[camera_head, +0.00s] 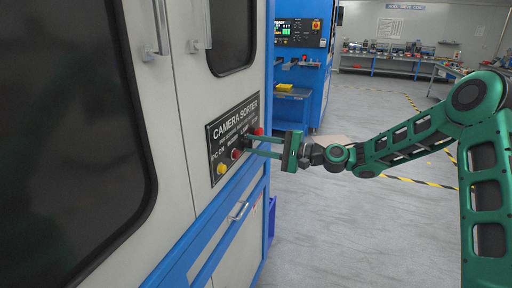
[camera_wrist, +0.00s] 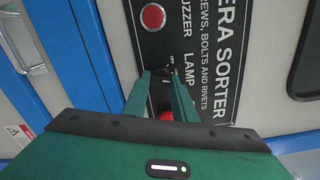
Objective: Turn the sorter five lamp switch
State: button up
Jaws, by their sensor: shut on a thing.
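The sorter's control panel (camera_head: 217,131) is a black plate lettered "CAMERA SORTER" on the grey cabinet front. The lamp switch (camera_wrist: 161,92) is a dark knob beside the word LAMP in the wrist view. My gripper (camera_head: 250,144) reaches the panel from the right in the head view. Its two green fingers stand on either side of the switch and are shut on it, as the wrist view shows (camera_wrist: 162,80). The fingers hide much of the knob, so its exact angle is unclear.
A red buzzer button (camera_wrist: 153,17) and a red stop button (camera_wrist: 165,116) flank the switch closely. A yellow button (camera_head: 221,169) sits lower left on the panel. A blue rail and a handle (camera_head: 239,211) are below.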

jog(key=shift+s+f+n, duration=0.1)
jog(key=shift+f+n, duration=0.05)
jog(key=shift+n, duration=5.95)
jog(key=shift+d, duration=0.1)
jog(key=o, duration=1)
jog(key=shift+o, duration=0.2)
